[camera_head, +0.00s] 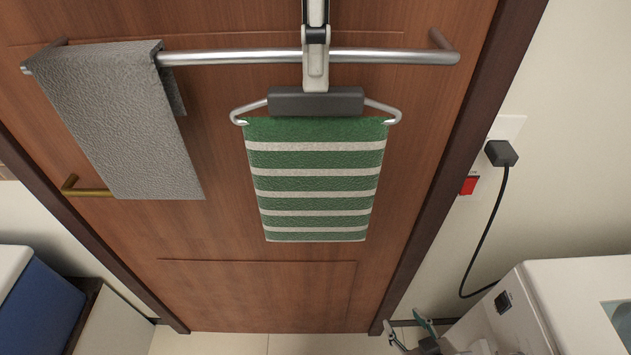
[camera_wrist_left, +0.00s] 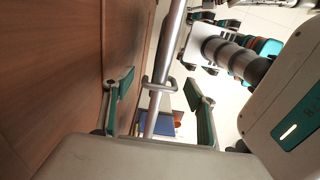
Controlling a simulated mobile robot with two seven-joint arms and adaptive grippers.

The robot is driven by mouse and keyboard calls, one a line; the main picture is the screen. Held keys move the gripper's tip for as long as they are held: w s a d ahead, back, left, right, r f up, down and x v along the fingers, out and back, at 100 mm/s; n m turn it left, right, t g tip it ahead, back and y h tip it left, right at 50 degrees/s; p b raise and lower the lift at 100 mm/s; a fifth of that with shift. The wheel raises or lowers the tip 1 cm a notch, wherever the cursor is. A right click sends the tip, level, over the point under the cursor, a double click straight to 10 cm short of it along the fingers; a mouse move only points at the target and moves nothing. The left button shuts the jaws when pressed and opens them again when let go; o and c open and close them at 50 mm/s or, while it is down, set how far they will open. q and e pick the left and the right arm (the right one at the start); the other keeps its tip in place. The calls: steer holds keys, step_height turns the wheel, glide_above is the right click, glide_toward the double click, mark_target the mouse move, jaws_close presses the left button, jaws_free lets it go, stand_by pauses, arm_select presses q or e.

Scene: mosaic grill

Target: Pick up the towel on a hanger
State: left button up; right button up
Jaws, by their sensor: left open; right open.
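The green and white striped towel (camera_head: 315,185) hangs from a hanger with a dark grey bar (camera_head: 315,101) and metal side loops, below the steel rail (camera_head: 400,57). My left gripper (camera_head: 316,80) comes down from the top of the head view. Its near finger crosses in front of the rail, just above the hanger bar. My right gripper (camera_head: 409,330) is open and empty at lower right in the head view.
A grey towel (camera_head: 125,125) drapes over the rail's left end. The wooden door (camera_head: 220,290) is close behind the rail, with a brass handle (camera_head: 90,191). A black plug and cable (camera_head: 502,153) and a white appliance (camera_head: 580,300) are at right.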

arm_select(q)
jaws_close()
steer(key=shift+r, duration=0.1)
steer(key=shift+s+a+r, duration=0.1)
steer(key=shift+a+r, duration=0.25)
steer(key=shift+r, duration=0.05)
steer(key=s+a+r, duration=0.3)
steer(key=a, duration=0.2)
steer(key=s+a+r, duration=0.3)
steer(key=a+r, duration=0.1)
steer(key=a, duration=0.2)
steer(key=shift+s+a, duration=0.25)
steer(key=shift+s, duration=0.15)
